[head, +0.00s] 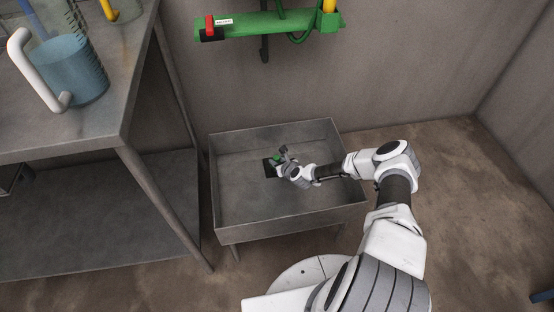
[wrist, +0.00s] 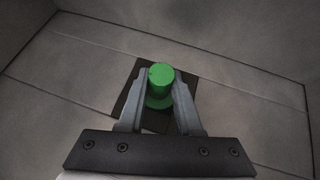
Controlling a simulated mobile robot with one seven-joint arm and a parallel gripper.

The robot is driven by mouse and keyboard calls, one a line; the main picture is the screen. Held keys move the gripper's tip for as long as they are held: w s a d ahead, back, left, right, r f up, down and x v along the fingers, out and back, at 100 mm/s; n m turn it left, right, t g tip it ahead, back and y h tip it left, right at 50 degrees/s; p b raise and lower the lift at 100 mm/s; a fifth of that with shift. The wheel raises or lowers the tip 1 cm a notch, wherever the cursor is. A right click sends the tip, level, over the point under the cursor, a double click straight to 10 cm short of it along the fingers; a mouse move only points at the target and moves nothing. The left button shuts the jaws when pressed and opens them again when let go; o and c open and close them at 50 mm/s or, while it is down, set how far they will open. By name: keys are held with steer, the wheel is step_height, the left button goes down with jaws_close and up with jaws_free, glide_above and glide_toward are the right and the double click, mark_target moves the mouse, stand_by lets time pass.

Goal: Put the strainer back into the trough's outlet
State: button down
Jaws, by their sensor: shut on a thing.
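The strainer (wrist: 160,78) is a green, round piece with a wider lower rim. My gripper (wrist: 160,88) is shut on it, one finger on each side, in the wrist view. In the head view the strainer (head: 276,158) is a small green spot at my gripper (head: 281,157), inside the grey metal trough (head: 245,209). The outlet (wrist: 131,92) is a dark square opening in the trough floor, behind the strainer in the wrist view. The outlet also shows in the head view (head: 268,169). I cannot tell whether the strainer is above the outlet or partly in it.
A metal table (head: 100,135) with a blue-filled jug (head: 75,72) stands to the left.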

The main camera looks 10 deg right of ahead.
steer(key=shift+f, duration=0.15)
steer(key=c, duration=0.5)
jaws_free()
steer(key=s+r+p, duration=0.1)
steer(key=r, duration=0.1)
steer(key=s+r+p, duration=0.1)
steer(key=r+p, duration=0.2)
steer(key=r, duration=0.1)
steer(key=shift+s+d+p, duration=0.4)
steer(key=shift+s+r, duration=0.1)
steer(key=shift+s, duration=0.05)
steer(key=p+v, duration=0.5)
steer(key=v, duration=1.2)
steer(key=shift+s+d+r, duration=0.1)
steer(key=shift+s, duration=0.1)
